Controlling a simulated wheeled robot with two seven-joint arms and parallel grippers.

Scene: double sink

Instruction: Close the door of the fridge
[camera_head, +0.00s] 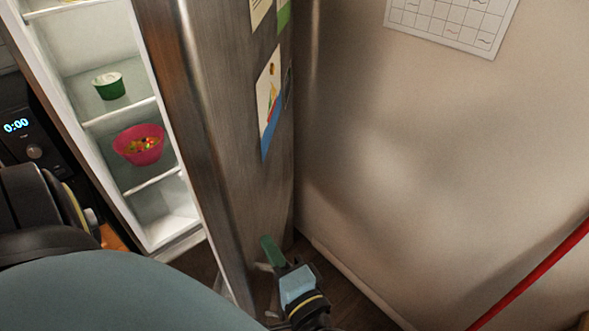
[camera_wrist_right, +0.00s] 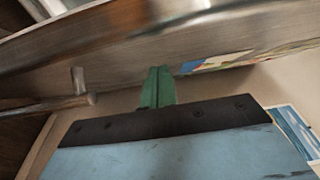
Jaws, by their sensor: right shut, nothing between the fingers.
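The fridge door (camera_head: 222,120) is a tall brushed-metal panel standing open in the head view, with papers on its outer face. Left of it, the fridge's lit white interior (camera_head: 165,215) is exposed. My right gripper (camera_head: 268,248) has its green fingers together, low in front of the door. In the right wrist view the shut fingers (camera_wrist_right: 158,86) point at the metal door (camera_wrist_right: 180,45), close to its face; whether they touch it I cannot tell. A bar handle (camera_wrist_right: 60,102) shows to their left. My left gripper is out of sight.
A green bowl (camera_head: 108,87) and a pink bowl (camera_head: 139,146) of colourful food sit on fridge shelves. A black appliance with a clock display (camera_head: 16,126) is at the left. A beige wall (camera_head: 430,150) closes off the right, with a narrow strip of dark floor (camera_head: 345,300) beside it.

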